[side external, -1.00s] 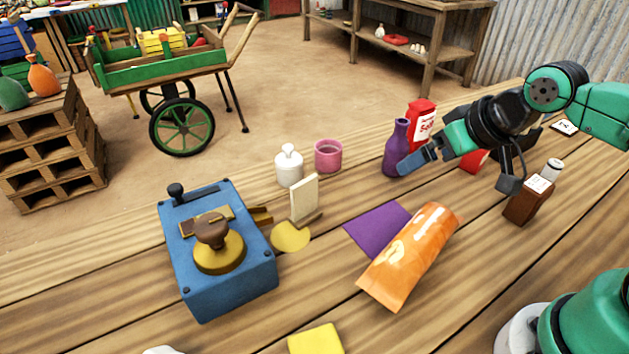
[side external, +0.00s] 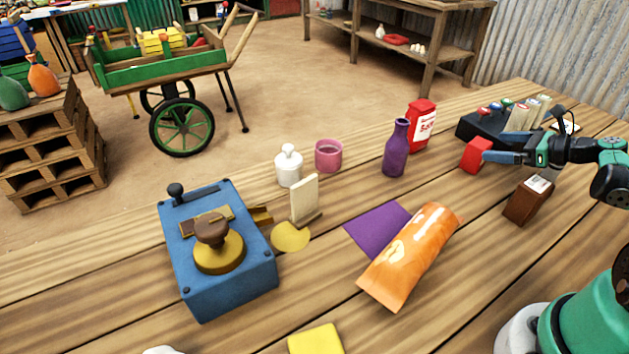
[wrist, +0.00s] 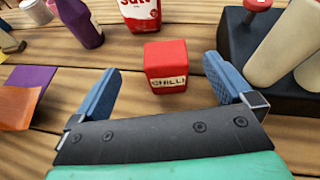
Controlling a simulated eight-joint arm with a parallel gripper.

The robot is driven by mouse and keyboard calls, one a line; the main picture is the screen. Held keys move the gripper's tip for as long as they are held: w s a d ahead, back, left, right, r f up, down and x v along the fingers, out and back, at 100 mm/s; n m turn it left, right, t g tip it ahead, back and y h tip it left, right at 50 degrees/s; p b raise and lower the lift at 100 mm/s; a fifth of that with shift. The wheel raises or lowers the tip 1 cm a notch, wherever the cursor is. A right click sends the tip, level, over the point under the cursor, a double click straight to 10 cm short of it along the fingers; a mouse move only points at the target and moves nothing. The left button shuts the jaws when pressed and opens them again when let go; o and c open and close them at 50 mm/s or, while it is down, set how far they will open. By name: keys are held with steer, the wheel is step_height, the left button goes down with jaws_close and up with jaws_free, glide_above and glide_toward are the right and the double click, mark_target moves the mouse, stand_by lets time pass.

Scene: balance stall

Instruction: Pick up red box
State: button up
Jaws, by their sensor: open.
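The red box (side external: 475,155) stands on the wooden table, in front of a black tray and to the right of the purple bottle. In the wrist view the red box (wrist: 166,66) has a label reading "CHILLI" and sits just beyond the fingertips, roughly centred between them. My gripper (wrist: 165,77) is open, with its blue fingers on either side and nothing between them. In the side view my gripper (side external: 490,157) is low at the right of the red box, one finger partly overlapping it in the picture.
A purple bottle (side external: 396,148) and a red-and-white salt packet (side external: 421,124) stand left of the box. A black tray (side external: 478,127) with several pale cylinders is close behind. A brown box (side external: 527,203) is in front of my gripper. An orange packet (side external: 410,255) lies nearer.

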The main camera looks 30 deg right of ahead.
mark_target(471, 143)
steer(key=shift+s+d+f+m, duration=0.2)
steer(key=shift+d+m, duration=0.05)
steer(key=shift+m, duration=0.05)
steer(key=shift+w+f, duration=0.1)
steer(key=shift+w, duration=0.1)
steer(key=x, duration=0.7)
steer(key=shift+d, duration=0.1)
steer(key=c, duration=1.4)
steer(key=shift+o, duration=0.2)
steer(key=shift+r, duration=0.25)
